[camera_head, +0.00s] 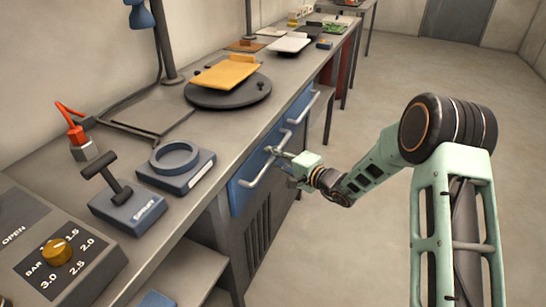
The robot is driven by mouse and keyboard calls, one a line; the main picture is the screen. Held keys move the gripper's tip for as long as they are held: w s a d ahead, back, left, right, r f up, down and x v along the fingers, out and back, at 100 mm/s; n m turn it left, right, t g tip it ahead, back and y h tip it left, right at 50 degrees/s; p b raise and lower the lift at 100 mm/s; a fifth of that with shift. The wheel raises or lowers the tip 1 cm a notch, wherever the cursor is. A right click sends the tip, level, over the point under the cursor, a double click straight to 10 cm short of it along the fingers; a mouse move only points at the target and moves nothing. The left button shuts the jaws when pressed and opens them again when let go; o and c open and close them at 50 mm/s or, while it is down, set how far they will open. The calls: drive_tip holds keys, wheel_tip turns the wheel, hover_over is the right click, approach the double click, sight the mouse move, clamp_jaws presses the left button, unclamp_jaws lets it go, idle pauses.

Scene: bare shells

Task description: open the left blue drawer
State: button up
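The left blue drawer (240,194) is set in the front of the long workbench, nearer to me than the right blue drawer (293,116). Its pale bar handle (256,178) stands out from the front. The drawer front looks about flush with the bench, with no clear gap. My gripper (273,152) is at the handle, its fingers pointing left towards the drawer front. The fingers overlap the handle in this view. I cannot tell whether they touch it or are closed around it.
The bench top holds a round dark plate with a yellow board (226,72), a blue ring fixture (176,166), a lever box (127,205) and a dial panel (56,252). A vented dark panel (259,232) is below the drawers. The floor (345,245) at right is clear.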

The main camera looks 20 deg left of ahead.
drive_tip(key=shift+c, duration=0.4)
clamp_jaws()
drive_tip(key=s+d+b, duration=0.2)
drive_tip(key=d+b, duration=0.6)
drive_tip(key=d, duration=1.9)
drive_tip(key=shift+b, duration=0.3)
drive_tip(key=shift+o, duration=0.4)
unclamp_jaws()
